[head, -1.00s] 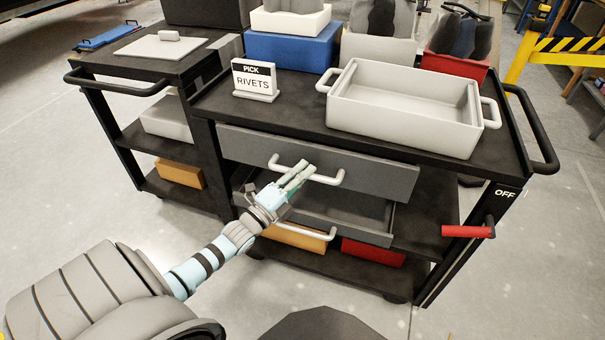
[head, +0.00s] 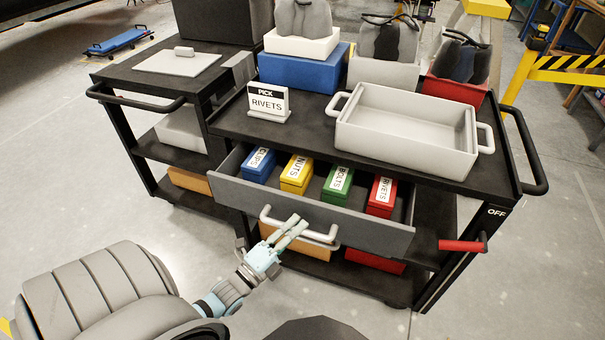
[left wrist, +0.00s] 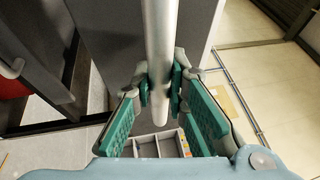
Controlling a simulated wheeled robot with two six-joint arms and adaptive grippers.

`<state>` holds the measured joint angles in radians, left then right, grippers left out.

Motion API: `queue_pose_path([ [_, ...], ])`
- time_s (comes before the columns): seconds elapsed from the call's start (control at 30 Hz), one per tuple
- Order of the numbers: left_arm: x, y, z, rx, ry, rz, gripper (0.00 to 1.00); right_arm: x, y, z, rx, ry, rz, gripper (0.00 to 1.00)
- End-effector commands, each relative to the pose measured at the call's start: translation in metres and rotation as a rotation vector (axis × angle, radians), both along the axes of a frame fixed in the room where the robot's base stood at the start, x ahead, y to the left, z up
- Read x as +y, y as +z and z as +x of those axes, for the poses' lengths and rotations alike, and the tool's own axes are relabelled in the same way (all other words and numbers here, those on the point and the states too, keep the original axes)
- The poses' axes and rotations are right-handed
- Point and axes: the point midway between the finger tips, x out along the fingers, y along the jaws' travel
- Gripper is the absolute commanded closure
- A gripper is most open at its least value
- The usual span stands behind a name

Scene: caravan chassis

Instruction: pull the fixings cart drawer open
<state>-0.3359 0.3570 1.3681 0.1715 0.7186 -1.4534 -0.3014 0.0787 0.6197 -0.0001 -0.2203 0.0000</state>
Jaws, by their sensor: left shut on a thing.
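The fixings cart (head: 350,163) is black, and its upper grey drawer (head: 245,195) stands pulled out. Blue CLIPS, yellow NUTS, green BOLTS and red RIVETS boxes show inside it. The drawer's pale bar handle (head: 323,237) runs across its front. My left gripper (head: 291,226) is at the middle of that handle. In the left wrist view my left gripper (left wrist: 160,80) has its green-padded fingers closed on both sides of the handle bar (left wrist: 160,35). My right gripper is not in view.
A grey bin (head: 400,145) and a PICK RIVETS sign (head: 268,103) stand on the cart top. A red lever (head: 462,246) sticks out at the right by the OFF label. A second cart (head: 150,82) stands at the left. Floor in front is clear.

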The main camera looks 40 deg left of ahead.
Motion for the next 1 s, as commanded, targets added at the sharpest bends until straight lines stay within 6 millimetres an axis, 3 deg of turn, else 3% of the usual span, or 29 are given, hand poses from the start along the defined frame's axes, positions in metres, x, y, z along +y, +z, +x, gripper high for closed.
queue_pose_path([
  [0.03, -0.004, 0.004, -0.014, 0.007, 0.002, 0.000, 1.00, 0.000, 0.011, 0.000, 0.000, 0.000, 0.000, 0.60],
  [0.2, -0.016, 0.002, -0.052, 0.006, 0.006, 0.000, 1.00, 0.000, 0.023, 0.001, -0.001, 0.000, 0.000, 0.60],
  [0.43, -0.028, 0.000, -0.086, 0.002, 0.006, 0.001, 1.00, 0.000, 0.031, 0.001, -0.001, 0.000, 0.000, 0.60],
  [0.67, -0.033, -0.001, -0.099, 0.002, 0.003, 0.002, 1.00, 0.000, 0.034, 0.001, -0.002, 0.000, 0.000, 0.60],
  [1.0, -0.034, -0.001, -0.099, 0.001, 0.001, 0.002, 1.00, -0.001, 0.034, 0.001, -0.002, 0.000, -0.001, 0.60],
])
